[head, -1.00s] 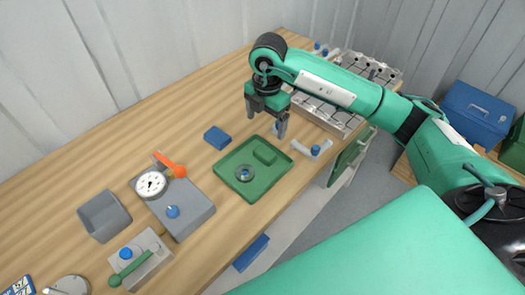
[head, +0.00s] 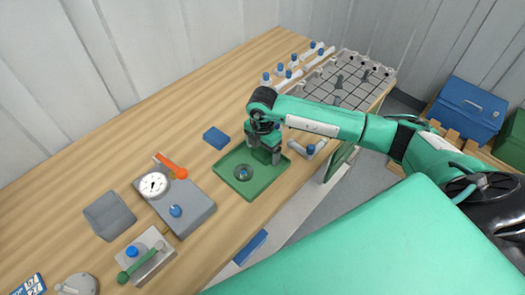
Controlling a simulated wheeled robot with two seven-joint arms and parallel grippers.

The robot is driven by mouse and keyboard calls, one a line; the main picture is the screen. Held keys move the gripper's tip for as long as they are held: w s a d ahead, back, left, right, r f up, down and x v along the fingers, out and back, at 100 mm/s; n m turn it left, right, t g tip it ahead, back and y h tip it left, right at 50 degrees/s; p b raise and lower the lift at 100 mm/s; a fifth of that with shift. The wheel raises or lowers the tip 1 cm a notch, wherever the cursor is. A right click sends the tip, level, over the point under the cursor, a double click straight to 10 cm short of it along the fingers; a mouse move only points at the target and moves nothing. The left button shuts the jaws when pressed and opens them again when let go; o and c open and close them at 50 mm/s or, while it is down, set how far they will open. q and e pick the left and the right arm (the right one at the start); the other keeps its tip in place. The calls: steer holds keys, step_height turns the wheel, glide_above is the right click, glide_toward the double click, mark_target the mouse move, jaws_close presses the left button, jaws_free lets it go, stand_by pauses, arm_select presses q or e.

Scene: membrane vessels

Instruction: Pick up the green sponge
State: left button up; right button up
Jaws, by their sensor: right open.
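The green tray (head: 229,164) lies on the wooden workbench. A round dark ring with a blue centre (head: 243,173) sits in its left part. The green sponge, a small block in the tray's right-back part in the earlier view, is now mostly hidden by my right gripper. My right gripper (head: 265,154) points down over that part of the tray. Its two fingers are apart, around where the sponge lies; contact cannot be made out. My left gripper is not in view.
A blue block (head: 216,138) lies behind the tray. A white pipe piece with a blue knob (head: 310,149) is close right of the gripper. A grey gauge box (head: 188,212) stands left. A grid rack (head: 345,82) and white pipes with blue valves are at the back right.

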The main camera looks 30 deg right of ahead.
mark_target(262, 152)
steer(key=shift+f, duration=0.4)
steer(key=c, duration=1.1)
steer(key=shift+o, duration=0.2)
steer(key=shift+r, duration=0.1)
step_height(262, 152, up, 20)
steer(key=b, duration=0.4)
steer(key=shift+o, duration=0.5)
